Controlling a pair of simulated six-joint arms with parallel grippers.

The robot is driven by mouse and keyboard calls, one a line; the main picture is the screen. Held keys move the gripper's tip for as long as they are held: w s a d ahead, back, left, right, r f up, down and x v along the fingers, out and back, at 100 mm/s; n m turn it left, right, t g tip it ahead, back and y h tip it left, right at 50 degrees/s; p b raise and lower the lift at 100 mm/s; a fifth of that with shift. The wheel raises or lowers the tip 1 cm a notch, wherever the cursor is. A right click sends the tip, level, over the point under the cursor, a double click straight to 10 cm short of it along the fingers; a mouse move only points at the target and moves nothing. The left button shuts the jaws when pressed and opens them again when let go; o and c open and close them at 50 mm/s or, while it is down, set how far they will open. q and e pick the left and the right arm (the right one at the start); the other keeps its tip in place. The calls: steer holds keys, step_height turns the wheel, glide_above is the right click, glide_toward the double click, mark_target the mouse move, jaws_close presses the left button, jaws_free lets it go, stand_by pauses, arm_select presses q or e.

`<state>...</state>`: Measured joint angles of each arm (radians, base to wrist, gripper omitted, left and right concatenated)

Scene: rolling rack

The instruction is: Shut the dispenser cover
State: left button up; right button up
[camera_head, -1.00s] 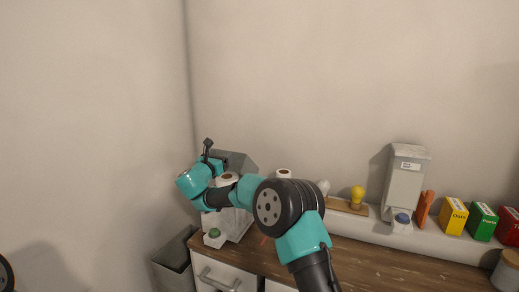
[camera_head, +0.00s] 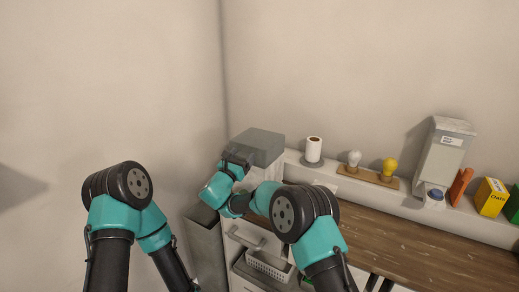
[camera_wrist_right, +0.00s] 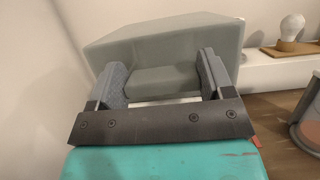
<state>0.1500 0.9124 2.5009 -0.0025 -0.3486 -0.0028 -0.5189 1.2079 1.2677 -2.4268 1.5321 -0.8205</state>
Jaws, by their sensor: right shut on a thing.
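The dispenser cover (camera_head: 262,143) is a grey box-like lid over the dispenser by the wall corner. In the right wrist view the cover (camera_wrist_right: 165,40) fills the upper middle. My right gripper (camera_head: 236,163) is at the cover's front left. In the wrist view its two fingers (camera_wrist_right: 163,83) are shut on a grey lip at the cover's front. My right arm hides much of the dispenser's front, and I cannot tell if the cover sits flush. My left arm (camera_head: 120,195) shows at the lower left, but its gripper is out of view.
A paper roll (camera_head: 314,148) stands right of the dispenser. A white basket (camera_head: 268,266) and a grey bin (camera_head: 205,245) are below. The wooden counter (camera_head: 420,245) has free room.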

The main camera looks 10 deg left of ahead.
steer(key=shift+d, duration=0.1)
steer(key=o, duration=1.3)
steer(key=shift+s, duration=0.1)
steer(key=v, duration=1.7)
steer(key=shift+s+f, duration=0.1)
